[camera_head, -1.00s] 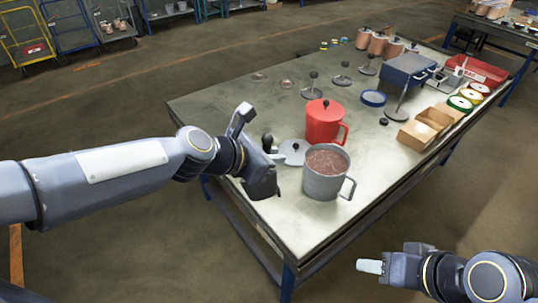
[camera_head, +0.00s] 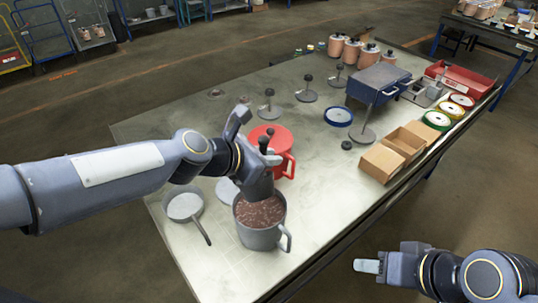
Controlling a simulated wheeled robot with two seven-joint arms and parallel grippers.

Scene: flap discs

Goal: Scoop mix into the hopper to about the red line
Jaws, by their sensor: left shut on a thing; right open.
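My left gripper (camera_head: 258,178) is over the grey mug (camera_head: 262,238), which holds reddish-brown mix (camera_head: 260,212) and has its handle to the right. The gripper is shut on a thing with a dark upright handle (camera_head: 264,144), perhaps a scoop. Its lower end is hidden by the gripper or sunk in the mix; I cannot tell which. A blue box-like unit (camera_head: 376,84) stands further back and may be the hopper. I see no red line on it. My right gripper (camera_head: 367,266) is open and empty at the lower right, off the table.
A red lidded pot (camera_head: 284,142) stands just behind the mug, close to my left gripper. A round grey pan-like thing (camera_head: 184,205) with a handle lies left of the mug. Several stands, a blue ring (camera_head: 338,116) and cardboard boxes (camera_head: 382,163) stand further right. The table's middle is fairly clear.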

